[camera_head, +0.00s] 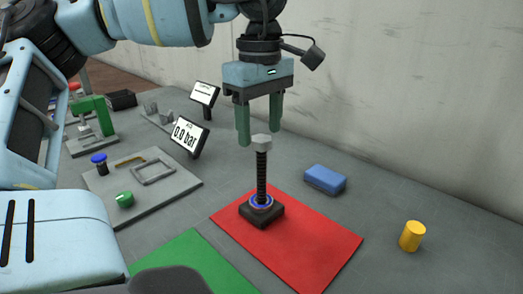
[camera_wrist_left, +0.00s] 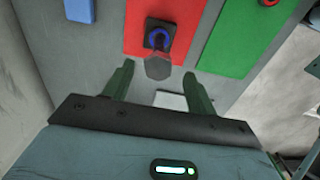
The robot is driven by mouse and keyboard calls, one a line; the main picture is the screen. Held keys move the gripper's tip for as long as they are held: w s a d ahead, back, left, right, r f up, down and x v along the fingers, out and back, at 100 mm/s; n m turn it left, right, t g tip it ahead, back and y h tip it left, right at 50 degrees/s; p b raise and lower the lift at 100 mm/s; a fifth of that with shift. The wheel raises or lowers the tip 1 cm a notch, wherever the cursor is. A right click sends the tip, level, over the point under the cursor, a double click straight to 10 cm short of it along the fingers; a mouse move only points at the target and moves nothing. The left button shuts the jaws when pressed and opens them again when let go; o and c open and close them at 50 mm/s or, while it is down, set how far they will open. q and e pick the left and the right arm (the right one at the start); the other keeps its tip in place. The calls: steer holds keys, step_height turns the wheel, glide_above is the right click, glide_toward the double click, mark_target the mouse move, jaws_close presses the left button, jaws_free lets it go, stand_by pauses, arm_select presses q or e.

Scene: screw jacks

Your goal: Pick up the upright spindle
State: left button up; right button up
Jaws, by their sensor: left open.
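The upright spindle (camera_head: 261,172) is a dark threaded rod with a pale grey block on top. It stands in a dark square base (camera_head: 270,217) with a blue ring, on the red mat (camera_head: 310,246). My left gripper (camera_head: 260,138) points down with its green fingers apart, at the height of the spindle's head. In the left wrist view the spindle's grey head (camera_wrist_left: 158,67) lies just beyond and between the open fingers (camera_wrist_left: 158,75), and nothing is gripped. The base with its blue ring (camera_wrist_left: 159,38) is partly hidden behind the head there. My right gripper is not seen.
A blue block (camera_head: 325,180) lies behind the mat, and a yellow cylinder (camera_head: 412,236) stands to the right. A green mat (camera_head: 195,262) lies in front. A grey board (camera_head: 180,186) and a "0.0 bar" display (camera_head: 188,136) are to the left. A wall runs behind.

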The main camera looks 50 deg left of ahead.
mark_target(262, 138)
arm_select(q)
step_height(262, 138, down, 4)
steer(key=shift+w+f, duration=0.1)
jaws_close()
stand_by(0.4)
stand_by(1.1)
